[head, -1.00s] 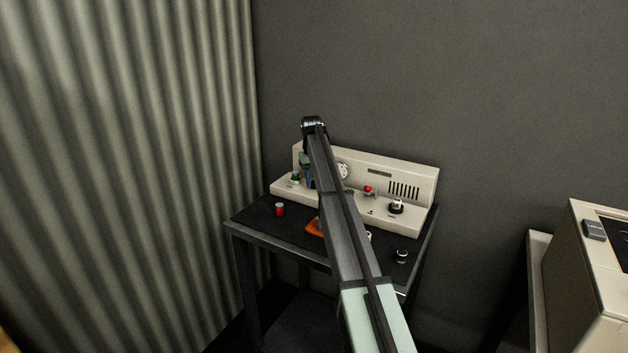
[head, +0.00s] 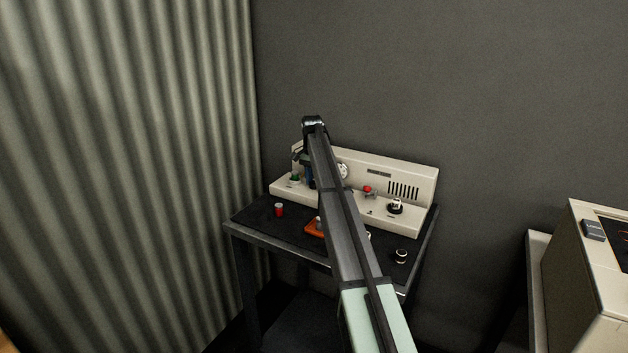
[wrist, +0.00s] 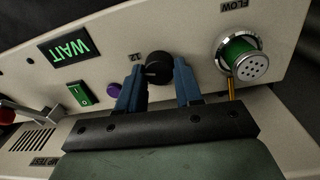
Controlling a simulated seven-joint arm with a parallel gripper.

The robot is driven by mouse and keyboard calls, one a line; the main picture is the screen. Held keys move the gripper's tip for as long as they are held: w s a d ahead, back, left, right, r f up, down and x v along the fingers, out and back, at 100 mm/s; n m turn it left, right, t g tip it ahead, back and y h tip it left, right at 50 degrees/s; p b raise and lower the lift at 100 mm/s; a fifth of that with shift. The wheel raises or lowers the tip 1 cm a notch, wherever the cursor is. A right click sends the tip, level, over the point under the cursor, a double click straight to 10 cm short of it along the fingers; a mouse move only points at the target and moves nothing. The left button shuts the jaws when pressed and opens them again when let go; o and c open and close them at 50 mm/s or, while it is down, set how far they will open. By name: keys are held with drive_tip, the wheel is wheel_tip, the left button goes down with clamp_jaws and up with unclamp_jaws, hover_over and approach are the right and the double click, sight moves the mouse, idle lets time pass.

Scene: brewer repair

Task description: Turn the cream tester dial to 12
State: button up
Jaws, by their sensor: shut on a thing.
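The cream tester (head: 415,180) stands on the dark table, with my arm across its left part. In the wrist view, its black dial (wrist: 158,65) sits between the two blue fingers of my gripper (wrist: 158,80), which is shut on it. A printed "12" shows just left of the dial. A faint light mark on the dial seems to face left, but I cannot read its exact setting. The display (wrist: 64,46) reads "WAIT", upside down in this view. In the head view, the dial is hidden behind my arm and gripper.
In the wrist view, a green plug in a metal ring (wrist: 240,60) is right of the dial, a purple button (wrist: 114,89) and green switch (wrist: 80,94) left. On the table are a red can (head: 279,210), an orange tray (head: 312,230) and a small round part (head: 401,256).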

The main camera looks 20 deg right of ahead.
drive_tip(key=shift+m, duration=1.5)
drive_tip(key=o, duration=1)
drive_tip(key=shift+o, duration=0.2)
drive_tip(key=shift+r, duration=0.1)
wheel_tip(320, 180, up, 14)
drive_tip(key=shift+w, duration=0.25)
drive_tip(key=shift+a, duration=0.1)
